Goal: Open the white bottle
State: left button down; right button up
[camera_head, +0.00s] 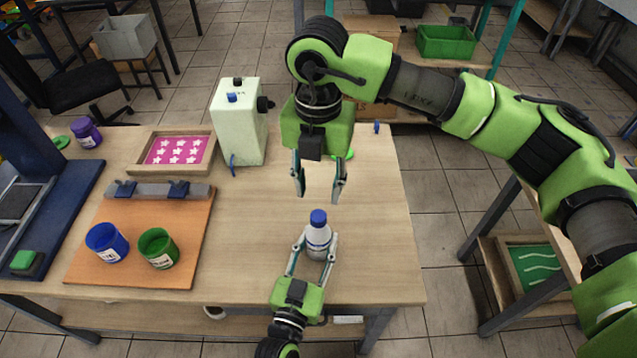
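The white bottle (319,236) stands upright near the table's front edge, with its blue cap (318,217) on top. My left gripper (315,248) comes from the front edge, and its two fingers are on either side of the bottle's body, seemingly closed against it. My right gripper (319,190) points down from above, behind and over the cap. Its fingers are spread apart with nothing between them, clear of the cap. Part of the bottle's lower body is hidden by the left gripper.
A pale green box-like machine (238,122) stands at the table's back. To the left are a pink star screen (176,151), an orange board (188,262), a blue jar (106,243) and a green jar (158,248). The wooden table (375,210) is clear right of the bottle.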

aim_at(319, 216)
pick_arm(q)
jog(key=shift+f, duration=0.15)
pick_arm(e)
jog(key=m, duration=1)
jog(key=shift+m, duration=0.4)
jog(key=shift+f, duration=4)
grip_shut()
